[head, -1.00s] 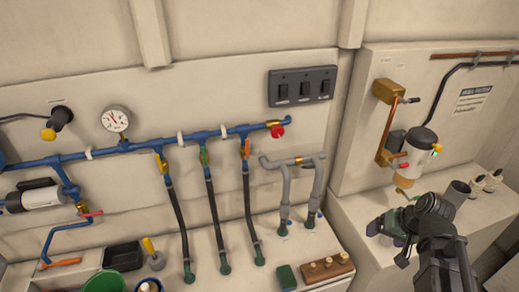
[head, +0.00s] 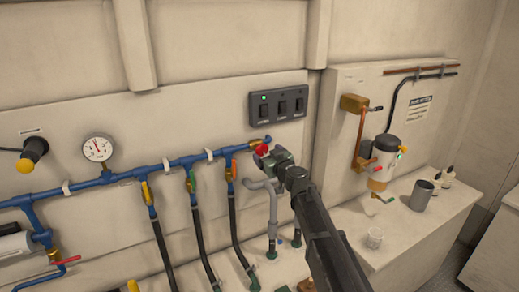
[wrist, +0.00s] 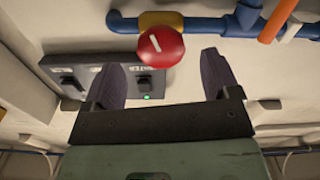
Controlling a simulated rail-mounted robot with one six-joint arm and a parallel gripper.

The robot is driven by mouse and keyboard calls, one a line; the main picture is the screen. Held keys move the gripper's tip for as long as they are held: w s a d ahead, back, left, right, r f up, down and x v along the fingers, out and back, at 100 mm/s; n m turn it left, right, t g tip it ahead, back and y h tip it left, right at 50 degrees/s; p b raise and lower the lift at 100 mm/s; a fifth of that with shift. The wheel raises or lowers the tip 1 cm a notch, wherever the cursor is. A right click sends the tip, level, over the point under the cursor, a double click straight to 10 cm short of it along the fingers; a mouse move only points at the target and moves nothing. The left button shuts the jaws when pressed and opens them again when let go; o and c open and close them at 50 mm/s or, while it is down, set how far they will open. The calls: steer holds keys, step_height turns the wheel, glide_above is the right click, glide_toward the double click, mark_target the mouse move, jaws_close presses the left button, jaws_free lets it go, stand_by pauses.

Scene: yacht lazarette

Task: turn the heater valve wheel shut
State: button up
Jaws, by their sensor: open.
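The red round valve wheel (head: 262,149) is at the right end of the blue pipe (head: 115,178) on the wall panel. In the wrist view the wheel (wrist: 161,46) faces me and bears a short slanted white mark. My gripper (head: 276,159) is close to the wheel, overlapping its lower right side in the head view. In the wrist view my gripper (wrist: 162,78) has its two fingers spread wide and empty. The wheel lies between and just beyond the fingertips there; I see no finger touching it.
A black switch panel (head: 278,106) with a lit green lamp sits just above the wheel. Grey pipes (head: 272,215) and several black hoses (head: 201,235) hang below.

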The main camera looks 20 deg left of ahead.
mark_target(263, 150)
steer(key=x, duration=0.6)
steer(key=shift+s, duration=0.1)
steer(key=c, duration=0.9)
